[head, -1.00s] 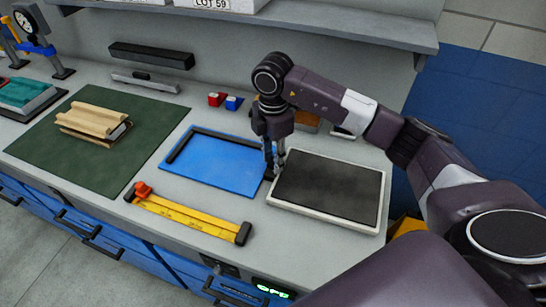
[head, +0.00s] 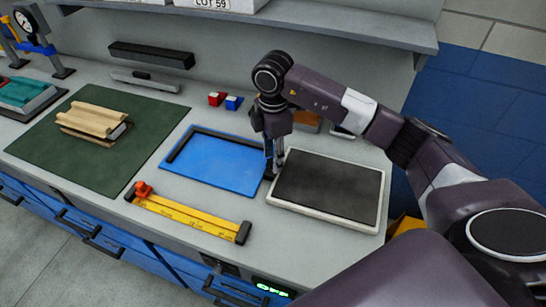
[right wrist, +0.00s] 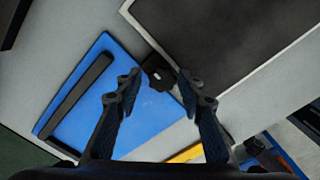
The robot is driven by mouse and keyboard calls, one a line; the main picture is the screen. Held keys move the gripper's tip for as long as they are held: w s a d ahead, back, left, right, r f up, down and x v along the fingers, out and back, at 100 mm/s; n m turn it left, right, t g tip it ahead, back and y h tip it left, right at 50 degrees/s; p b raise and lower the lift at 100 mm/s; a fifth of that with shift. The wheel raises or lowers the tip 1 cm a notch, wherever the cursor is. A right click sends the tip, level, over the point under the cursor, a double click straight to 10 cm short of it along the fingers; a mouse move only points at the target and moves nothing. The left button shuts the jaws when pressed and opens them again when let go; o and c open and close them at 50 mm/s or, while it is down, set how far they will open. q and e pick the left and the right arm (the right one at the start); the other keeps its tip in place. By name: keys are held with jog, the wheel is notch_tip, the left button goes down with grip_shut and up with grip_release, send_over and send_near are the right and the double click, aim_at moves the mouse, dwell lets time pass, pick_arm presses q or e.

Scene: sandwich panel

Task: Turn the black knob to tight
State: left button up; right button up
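The black knob (right wrist: 160,72) has a small white mark on its top. In the right wrist view it sits between the blue mat's corner and the pale frame of the dark panel. In the head view it is mostly hidden behind my right gripper (head: 274,170). In the right wrist view my right gripper (right wrist: 158,90) is open, pointing down, with its two fingertips on either side of the knob. I cannot tell whether the fingers touch it. My left gripper is not in view.
The blue mat (head: 220,165) lies left of the gripper, the dark panel in its pale frame (head: 328,217) to the right. A yellow ruler bar (head: 190,217) lies in front. A green mat (head: 75,165) with stacked pieces is further left. A shelf (head: 330,27) overhangs the back.

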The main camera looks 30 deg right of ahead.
jog(key=shift+o, duration=0.8)
jog(key=shift+s, duration=0.1)
notch_tip(320, 180, up, 12)
jog(key=shift+f, duration=0.15)
